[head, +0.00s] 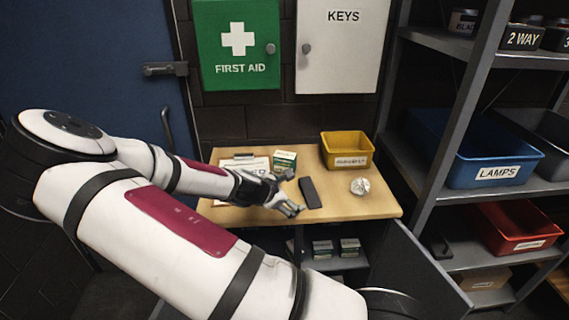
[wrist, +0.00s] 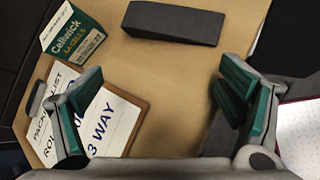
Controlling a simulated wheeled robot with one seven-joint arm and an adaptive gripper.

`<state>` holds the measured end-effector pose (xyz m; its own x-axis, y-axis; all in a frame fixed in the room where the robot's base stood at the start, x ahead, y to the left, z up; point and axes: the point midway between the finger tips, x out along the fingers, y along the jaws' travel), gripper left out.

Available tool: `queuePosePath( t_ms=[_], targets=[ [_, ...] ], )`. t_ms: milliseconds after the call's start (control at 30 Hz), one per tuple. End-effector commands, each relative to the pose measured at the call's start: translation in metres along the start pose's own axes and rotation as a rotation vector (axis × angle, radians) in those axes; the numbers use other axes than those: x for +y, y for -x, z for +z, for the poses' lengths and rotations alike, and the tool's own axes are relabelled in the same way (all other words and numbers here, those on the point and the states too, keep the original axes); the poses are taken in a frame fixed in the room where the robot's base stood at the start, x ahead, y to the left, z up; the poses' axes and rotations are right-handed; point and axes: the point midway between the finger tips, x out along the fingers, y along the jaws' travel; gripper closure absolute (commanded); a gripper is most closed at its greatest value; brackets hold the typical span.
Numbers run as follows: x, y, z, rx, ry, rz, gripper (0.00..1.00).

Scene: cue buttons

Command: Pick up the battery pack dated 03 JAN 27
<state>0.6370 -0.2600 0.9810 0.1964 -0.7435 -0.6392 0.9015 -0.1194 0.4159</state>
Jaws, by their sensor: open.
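A green and white battery pack (head: 284,161) stands on the wooden table, beyond my gripper.
A dark block (head: 309,192) lies just right of my gripper. A clipboard (wrist: 120,115) with a packing list lies near the left finger. A yellow bin (head: 346,150) and a shiny round object (head: 360,186) are farther right. An open cabinet door (head: 415,270) juts out below.

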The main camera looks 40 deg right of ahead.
Motion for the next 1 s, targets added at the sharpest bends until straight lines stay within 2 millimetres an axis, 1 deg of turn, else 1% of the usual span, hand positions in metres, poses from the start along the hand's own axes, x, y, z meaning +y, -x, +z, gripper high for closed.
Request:
queuePosePath(
  t_ms=[100,200,400,500,600,667,767,1000],
  targets=[
    [0.017,-0.009,0.007,-0.077,0.158,0.08,0.12],
    [0.037,-0.013,0.011,-0.145,0.306,0.157,0.12],
    [0.076,-0.008,0.011,-0.26,0.569,0.289,0.12],
    [0.087,-0.005,0.008,-0.294,0.647,0.327,0.12],
    [0.094,-0.004,0.007,-0.312,0.687,0.346,0.12],
    [0.097,-0.006,0.007,-0.315,0.695,0.35,0.12],
    [0.102,-0.018,0.009,-0.315,0.696,0.349,0.12],
    [0.121,-0.059,0.017,-0.314,0.693,0.349,0.12]
  ],
)
